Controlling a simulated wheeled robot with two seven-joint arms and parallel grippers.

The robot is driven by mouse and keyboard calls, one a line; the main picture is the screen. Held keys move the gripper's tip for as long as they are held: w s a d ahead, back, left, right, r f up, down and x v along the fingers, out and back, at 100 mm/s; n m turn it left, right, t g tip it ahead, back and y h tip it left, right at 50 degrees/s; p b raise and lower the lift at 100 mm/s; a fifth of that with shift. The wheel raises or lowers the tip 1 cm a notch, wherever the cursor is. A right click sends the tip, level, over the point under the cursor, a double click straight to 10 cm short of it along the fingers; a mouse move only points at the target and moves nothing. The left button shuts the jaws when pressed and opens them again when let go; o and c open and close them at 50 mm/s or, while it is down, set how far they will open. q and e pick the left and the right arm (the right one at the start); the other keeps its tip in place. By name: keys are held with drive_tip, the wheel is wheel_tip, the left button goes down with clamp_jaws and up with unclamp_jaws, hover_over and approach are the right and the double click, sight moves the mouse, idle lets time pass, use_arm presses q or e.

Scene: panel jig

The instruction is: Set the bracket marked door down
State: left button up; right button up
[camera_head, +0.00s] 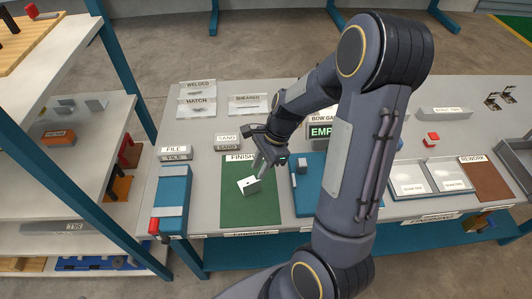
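A small white bracket (249,186) with a dark spot on its face is over the green mat (252,212) on the bench. Any door marking on it is too small to read. My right gripper (259,171) reaches down from the upper right, and its fingertips meet the bracket's upper edge. It appears shut on the bracket, though the fingers are small and partly hidden. The bracket looks slightly tilted, and I cannot tell whether it touches the mat. My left gripper is not in view.
A blue vise-like block (172,200) stands left of the mat, and a blue fixture (305,190) stands close on its right. Sign blocks marked file (174,153) and sand (228,142) stand behind. Grey trays (408,180) lie further right. The mat's front part is clear.

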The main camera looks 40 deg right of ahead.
wheel_tip(320, 180, up, 10)
drive_tip(key=s+n+t, duration=0.1)
drive_tip(key=s+n, duration=0.2)
drive_tip(key=n, duration=0.1)
drive_tip(key=s+a+r+n+t, duration=0.3)
drive_tip(key=s+a+n, duration=0.4)
drive_tip(key=s+n, duration=0.5)
drive_tip(key=shift+a+r+n+t+h, duration=0.4)
drive_tip(key=shift+r+n, duration=0.45)
drive_tip(key=shift+n, duration=0.25)
drive_tip(key=shift+s, duration=0.1)
